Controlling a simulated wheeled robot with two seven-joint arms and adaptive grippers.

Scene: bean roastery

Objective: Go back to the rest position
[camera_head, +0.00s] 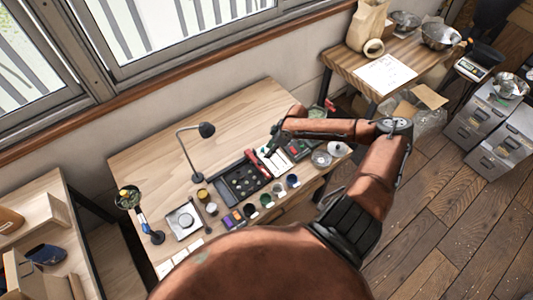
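My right arm reaches in from the right, and its dark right gripper (270,146) hangs over the back part of the wooden workbench (150,155). The gripper is above or close to a red-edged white tray (276,163). It is small and dark here, so I cannot tell whether its fingers are open or shut, or whether it touches anything. My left gripper is not in view. My copper-coloured body hides the front of the bench.
A black tray (236,186), a desk lamp (187,152), a square silver device (184,221) and several small cups stand on the bench. A side table (345,59) with a paper bag (367,24) stands behind right. Grey drawer cabinets (478,118) stand at right. Wooden floor (440,215) is open there.

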